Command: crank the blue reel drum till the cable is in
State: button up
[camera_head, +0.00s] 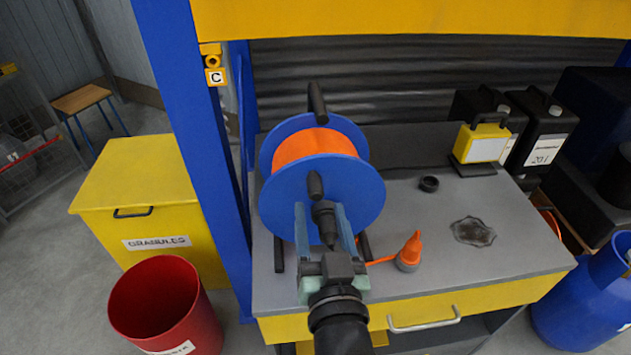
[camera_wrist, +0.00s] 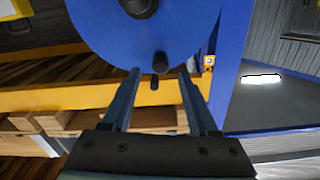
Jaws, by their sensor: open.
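The blue reel drum (camera_head: 360,196) stands on the grey bench, with orange cable (camera_head: 312,146) wound between its flanges. A short length of cable runs along the bench to an orange plug (camera_head: 410,250) with a grey base, lying right of the reel. A dark hub (camera_head: 315,184) sits at the middle of the near flange. Below it, a black crank knob (camera_head: 325,218) sticks out towards me. My gripper (camera_head: 321,208) is open, with its fingers either side of the knob. In the wrist view the knob (camera_wrist: 160,62) shows between the fingertips (camera_wrist: 159,71); contact cannot be told.
The bench (camera_head: 500,255) also bears a small black ring (camera_head: 429,184), a dark stain (camera_head: 473,231) and a yellow-and-black can (camera_head: 483,143). A blue post (camera_head: 205,130) rises left of the reel. A red bin (camera_head: 165,300) and yellow granules box (camera_head: 140,190) stand left.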

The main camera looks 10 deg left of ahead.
aim_at(317, 197)
jog(key=p+x, duration=0.1)
jog(key=x, duration=0.5)
jog(key=shift+w, duration=0.15)
grip_shut()
dwell(1.3)
